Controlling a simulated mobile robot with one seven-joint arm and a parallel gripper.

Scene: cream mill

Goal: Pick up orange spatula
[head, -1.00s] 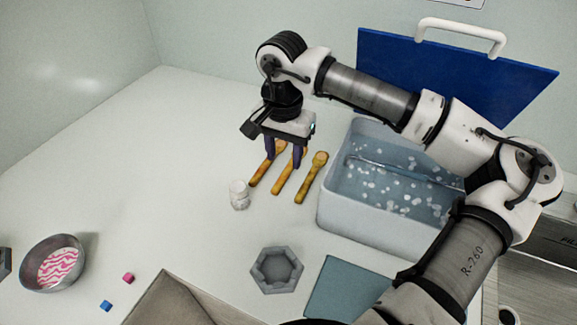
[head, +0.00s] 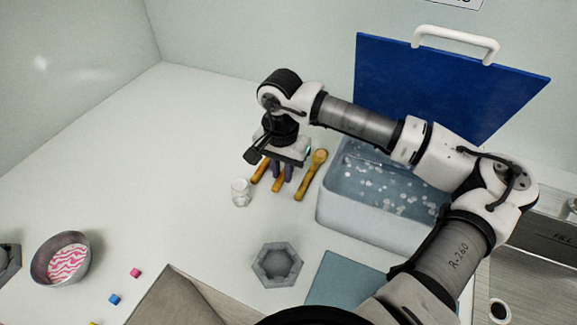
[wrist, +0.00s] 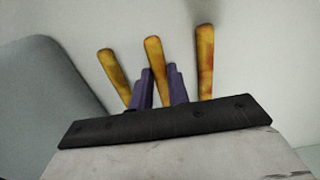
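Three orange-yellow wooden utensils lie side by side on the white counter. The middle utensil (head: 278,185) has its far end hidden under my gripper, so I cannot tell its head shape. The left utensil (head: 259,171) is partly covered too; the right utensil (head: 312,174) has a rounded, spoon-like head. My gripper (head: 282,177) is low over the middle one, fingers pointing down. In the wrist view, its purple fingers (wrist: 162,88) stand close on either side of the middle handle (wrist: 154,55), with the other two handles outside them. The gripper looks shut on this middle utensil.
A white basin (head: 345,215) of water with white bits stands right of the utensils, a blue board (head: 440,85) behind it. A small clear jar (head: 241,192) is close at left. A grey hexagonal dish (head: 278,264) and a bowl (head: 45,272) are nearer. The far-left counter is clear.

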